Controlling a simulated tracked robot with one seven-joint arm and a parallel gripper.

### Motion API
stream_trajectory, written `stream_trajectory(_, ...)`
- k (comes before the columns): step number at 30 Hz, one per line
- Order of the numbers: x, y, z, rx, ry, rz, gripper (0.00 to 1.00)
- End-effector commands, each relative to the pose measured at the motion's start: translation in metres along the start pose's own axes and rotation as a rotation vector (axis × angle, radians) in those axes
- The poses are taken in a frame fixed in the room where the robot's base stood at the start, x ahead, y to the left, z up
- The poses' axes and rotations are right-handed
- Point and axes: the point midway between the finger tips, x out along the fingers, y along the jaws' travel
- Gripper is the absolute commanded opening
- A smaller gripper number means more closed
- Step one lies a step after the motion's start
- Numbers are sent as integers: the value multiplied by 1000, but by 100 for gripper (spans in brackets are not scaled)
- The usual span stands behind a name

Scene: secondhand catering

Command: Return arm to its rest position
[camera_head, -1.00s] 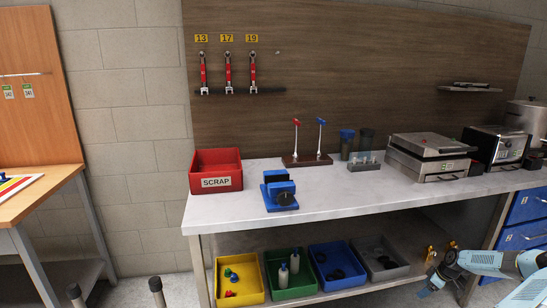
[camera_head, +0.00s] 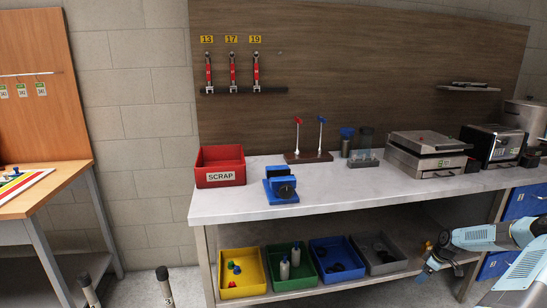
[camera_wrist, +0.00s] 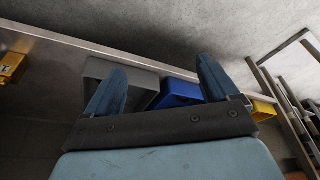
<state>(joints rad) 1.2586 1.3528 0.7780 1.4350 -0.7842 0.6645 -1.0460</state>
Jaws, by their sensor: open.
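My arm shows at the lower right of the head view, bent, in front of the lower shelf's right end. My gripper (camera_head: 428,272) hangs low there, apart from the bins. In the wrist view my gripper (camera_wrist: 160,90) has its two blue fingers spread wide with nothing between them touching. Beyond the fingers a grey bin (camera_wrist: 145,85) and a blue bin (camera_wrist: 178,93) show, partly hidden by the fingers.
The workbench (camera_head: 330,194) carries a red scrap bin (camera_head: 220,167), a blue vise (camera_head: 281,186) and metal appliances (camera_head: 425,155). Its lower shelf holds a yellow bin (camera_head: 242,289) and others. An orange-topped table (camera_head: 70,180) stands left. Two dark-topped posts (camera_head: 163,275) stand at the front left.

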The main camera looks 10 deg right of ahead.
Motion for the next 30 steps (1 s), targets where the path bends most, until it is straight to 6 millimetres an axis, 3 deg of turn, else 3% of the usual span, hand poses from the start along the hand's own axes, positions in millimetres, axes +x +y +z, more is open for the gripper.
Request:
stream_trajectory(14, -108, -38, -115, -28, -164, 15, 88)
stream_trajectory(30, -236, -123, -223, 24, -306, 116, 88)
